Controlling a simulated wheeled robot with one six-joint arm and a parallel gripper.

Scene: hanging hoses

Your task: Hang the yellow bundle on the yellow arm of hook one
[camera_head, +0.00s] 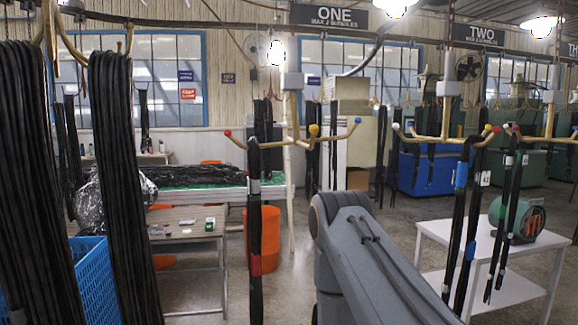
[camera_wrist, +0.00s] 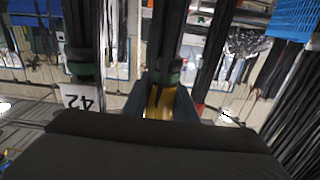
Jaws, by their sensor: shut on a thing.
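Hook one (camera_head: 293,105) hangs under the sign ONE. Its arms end in a red tip (camera_head: 228,132), a yellow tip (camera_head: 314,130) and a blue tip (camera_head: 357,120). A black bundle with a red band (camera_head: 254,215) hangs from the red arm; the yellow arm looks bare. In the wrist view, my gripper (camera_wrist: 160,105) is shut on a dark bundle with a yellow band (camera_wrist: 158,103) between the fingers. The held bundle also has a green band near the fingers. In the head view, my gripper and the held bundle are out of sight; only my arm shows.
Hook two (camera_head: 445,120) carries several black bundles at right, above a white table (camera_head: 435,236). Large black hoses (camera_head: 112,170) and a blue crate (camera_head: 95,280) are at left.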

